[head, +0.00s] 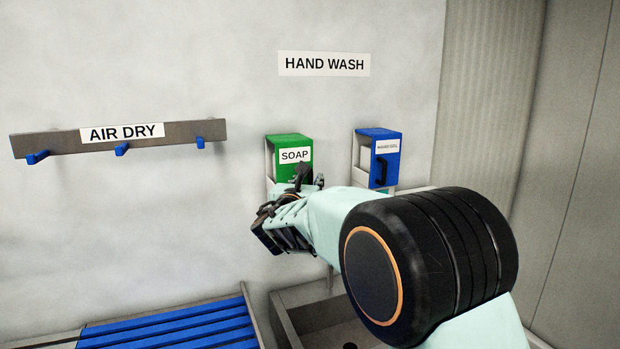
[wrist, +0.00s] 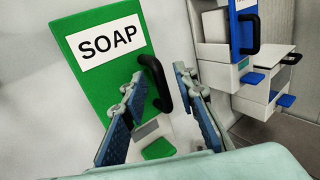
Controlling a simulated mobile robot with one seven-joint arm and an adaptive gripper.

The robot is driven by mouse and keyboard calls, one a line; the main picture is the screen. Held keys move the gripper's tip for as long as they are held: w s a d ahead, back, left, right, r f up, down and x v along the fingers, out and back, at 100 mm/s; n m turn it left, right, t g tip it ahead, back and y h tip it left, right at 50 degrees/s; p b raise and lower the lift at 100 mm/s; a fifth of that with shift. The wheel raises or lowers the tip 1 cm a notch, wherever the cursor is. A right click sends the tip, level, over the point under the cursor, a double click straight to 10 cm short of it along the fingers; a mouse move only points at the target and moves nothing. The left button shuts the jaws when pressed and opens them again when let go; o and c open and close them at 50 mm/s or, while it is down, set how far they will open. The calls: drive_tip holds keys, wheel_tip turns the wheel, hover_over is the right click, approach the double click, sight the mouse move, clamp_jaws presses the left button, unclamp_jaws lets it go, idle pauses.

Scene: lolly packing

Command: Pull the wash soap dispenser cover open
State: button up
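The soap dispenser has a green cover (head: 291,143) on the wall, with a white SOAP label; it looks closed. In the wrist view the green cover (wrist: 85,92) fills the left, with a black handle (wrist: 156,82) near its right edge. My gripper (wrist: 158,79) is open, one finger on each side of the handle. I cannot tell whether either finger touches it. In the head view my gripper (head: 285,218) is just below the dispenser, and my arm hides what lies behind. A green tab (wrist: 158,149) shows below the cover, partly behind the fingers.
A blue-covered dispenser (head: 386,152) with its own black handle is close on the right. A basin (head: 290,318) lies below. An AIR DRY rail (head: 60,142) with blue hooks is at left, above a blue slatted rack (head: 175,332). A side wall (head: 570,150) bounds the right.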

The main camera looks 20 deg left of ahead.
drive_tip(key=shift+w, duration=0.1)
drive_tip(key=shift+c, duration=0.5)
clamp_jaws()
drive_tip(key=shift+a, duration=0.1)
